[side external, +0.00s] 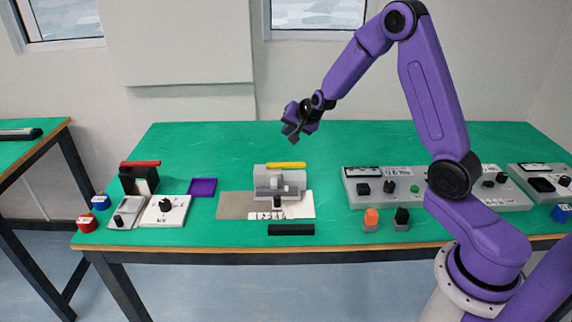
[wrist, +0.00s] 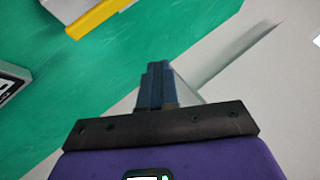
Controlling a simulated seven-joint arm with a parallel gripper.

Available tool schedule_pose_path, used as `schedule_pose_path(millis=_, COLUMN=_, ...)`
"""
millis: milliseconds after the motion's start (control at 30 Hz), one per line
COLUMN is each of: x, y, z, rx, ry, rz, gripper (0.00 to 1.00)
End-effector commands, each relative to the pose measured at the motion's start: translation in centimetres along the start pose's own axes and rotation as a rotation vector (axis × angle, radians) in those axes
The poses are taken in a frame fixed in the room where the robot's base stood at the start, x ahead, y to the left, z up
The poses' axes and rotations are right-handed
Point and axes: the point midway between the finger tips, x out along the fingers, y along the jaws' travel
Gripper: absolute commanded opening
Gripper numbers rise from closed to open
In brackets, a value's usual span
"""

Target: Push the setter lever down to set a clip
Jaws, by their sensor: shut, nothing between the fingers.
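A light grey block device (side external: 263,179) with a yellow bar (side external: 286,165) on top stands near the middle of the green table. A small dark knob (side external: 277,202) sits at its front. I cannot tell for certain which part is the setter lever, and no clip is clearly visible. My gripper (side external: 293,138) is shut and empty, in the air above and behind the device, touching nothing. In the wrist view my shut fingers (wrist: 157,82) show in the lower middle, with the yellow bar (wrist: 98,17) at the upper left.
A purple tray (side external: 202,187), a white box with a black knob (side external: 165,210) and a black block with a red bar (side external: 138,179) stand left. Grey control panels (side external: 385,190) stand right. A black bar (side external: 291,230) lies in front. The back of the table is clear.

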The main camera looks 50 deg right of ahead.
Motion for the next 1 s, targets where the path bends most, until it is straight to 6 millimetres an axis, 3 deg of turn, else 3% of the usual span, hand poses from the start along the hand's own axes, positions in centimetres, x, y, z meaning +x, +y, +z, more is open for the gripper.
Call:
schedule_pose_path(millis=700, x=5.2, y=3.8, z=3.8, rx=-0.001, ry=-0.002, rz=0.002, gripper=0.0)
schedule_pose_path(millis=1000, x=6.0, y=4.4, z=4.5, rx=-0.001, ry=-0.001, rz=0.0, gripper=0.0)
